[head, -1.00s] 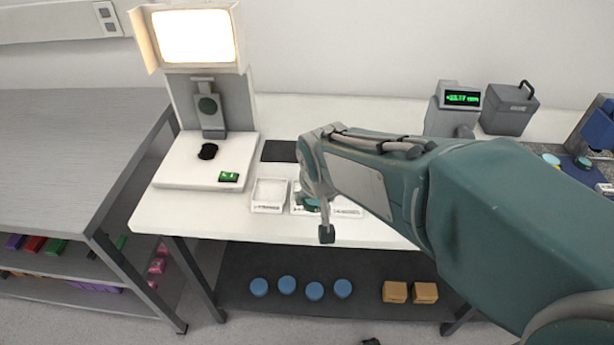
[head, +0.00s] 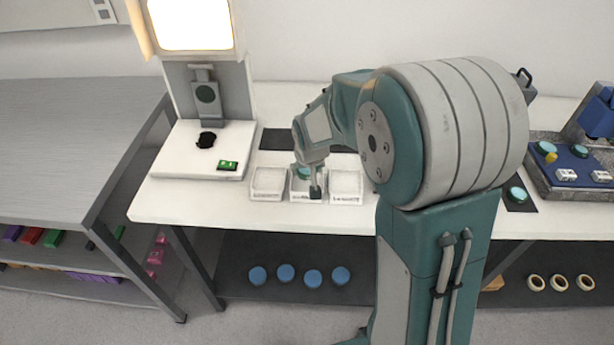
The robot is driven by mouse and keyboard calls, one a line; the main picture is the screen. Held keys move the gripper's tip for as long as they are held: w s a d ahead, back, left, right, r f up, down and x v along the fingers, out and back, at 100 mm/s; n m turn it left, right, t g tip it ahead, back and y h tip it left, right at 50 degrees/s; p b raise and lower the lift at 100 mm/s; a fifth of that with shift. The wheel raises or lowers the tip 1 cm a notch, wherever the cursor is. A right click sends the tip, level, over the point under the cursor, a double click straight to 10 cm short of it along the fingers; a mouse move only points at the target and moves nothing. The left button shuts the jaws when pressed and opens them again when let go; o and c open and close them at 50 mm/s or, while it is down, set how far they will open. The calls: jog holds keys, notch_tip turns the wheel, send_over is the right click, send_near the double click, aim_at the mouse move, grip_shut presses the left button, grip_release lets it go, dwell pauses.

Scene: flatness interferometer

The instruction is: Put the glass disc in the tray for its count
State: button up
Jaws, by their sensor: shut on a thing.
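Three small white labelled trays stand in a row on the white bench: the left tray (head: 268,195), the middle tray (head: 306,196) and the right tray (head: 346,197). Their labels are too small to read. My gripper (head: 311,184) points down at the middle tray, shut on a green-rimmed glass disc (head: 303,174). The disc shows within the outline of the middle tray; I cannot tell whether it touches the tray floor. My gripper hides part of it. The left and right trays look empty.
A lit viewing instrument (head: 205,90) stands at the left, with a green display (head: 228,165) on its base. Another green disc (head: 516,194) lies on a dark mat at the right, beside a blue-topped fixture (head: 575,165). My arm hides the bench's right middle.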

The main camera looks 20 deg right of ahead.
aim_at(307, 184)
jog(key=shift+w+f, duration=0.4)
jog(key=shift+f, duration=0.1)
jog(key=shift+d+f, duration=0.2)
jog(key=shift+f, duration=1.2)
jog(key=shift+f, duration=0.1)
jog(key=o, duration=1.1)
jog(key=shift+a, duration=0.1)
jog(key=v, duration=1.3)
jog(key=s+r, duration=0.3)
jog(key=s, duration=0.8)
jog(key=s+r+t, duration=0.1)
jog(key=s+r, duration=0.3)
jog(key=s, duration=0.7)
jog(key=shift+s+d+r+n, duration=0.15)
jog(key=shift+d+r+n, duration=0.1)
jog(key=shift+r+n, duration=0.15)
